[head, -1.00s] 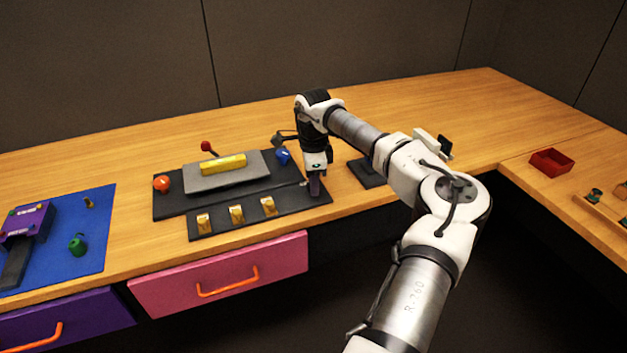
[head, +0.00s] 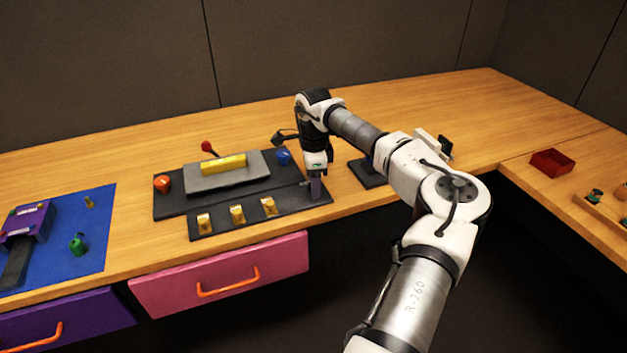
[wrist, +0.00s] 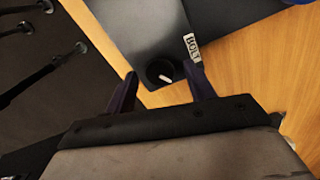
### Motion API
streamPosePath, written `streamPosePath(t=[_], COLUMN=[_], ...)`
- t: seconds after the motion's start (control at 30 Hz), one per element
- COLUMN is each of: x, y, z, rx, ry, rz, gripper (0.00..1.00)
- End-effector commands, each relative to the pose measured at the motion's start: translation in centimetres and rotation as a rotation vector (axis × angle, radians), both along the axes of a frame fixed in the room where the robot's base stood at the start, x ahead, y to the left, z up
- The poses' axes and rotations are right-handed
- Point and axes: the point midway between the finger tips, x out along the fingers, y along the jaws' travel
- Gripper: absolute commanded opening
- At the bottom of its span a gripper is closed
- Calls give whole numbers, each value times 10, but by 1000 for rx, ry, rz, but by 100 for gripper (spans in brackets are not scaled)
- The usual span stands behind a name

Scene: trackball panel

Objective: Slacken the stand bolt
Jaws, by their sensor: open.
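The bolt (wrist: 160,71) is a round black knob with a white pointer mark, at the corner of a dark plate. A white label reading BOLT (wrist: 192,47) lies beside it. In the wrist view my gripper (wrist: 163,84) is open, with one purple finger on each side of the knob; I cannot tell whether either touches it. In the head view my gripper (head: 316,190) points down at the right end of the dark front plate (head: 290,219), and the bolt is hidden there.
The front plate carries several brass switches (head: 237,213). Behind it are a grey block with a yellow bar (head: 223,163), an orange knob (head: 162,184) and a blue knob (head: 283,156). A black base (head: 366,172) stands close right of my gripper. Drawers are below.

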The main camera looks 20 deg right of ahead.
Motion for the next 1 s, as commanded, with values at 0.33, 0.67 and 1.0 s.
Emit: streamPosePath(t=[0.33,0.67,1.0], x=[1,1,0], y=[0,0,0], z=[63,124,137], rx=[-3,-1,0], ry=[-4,-2,-1], rz=[1,1,1], gripper=[54,54,54])
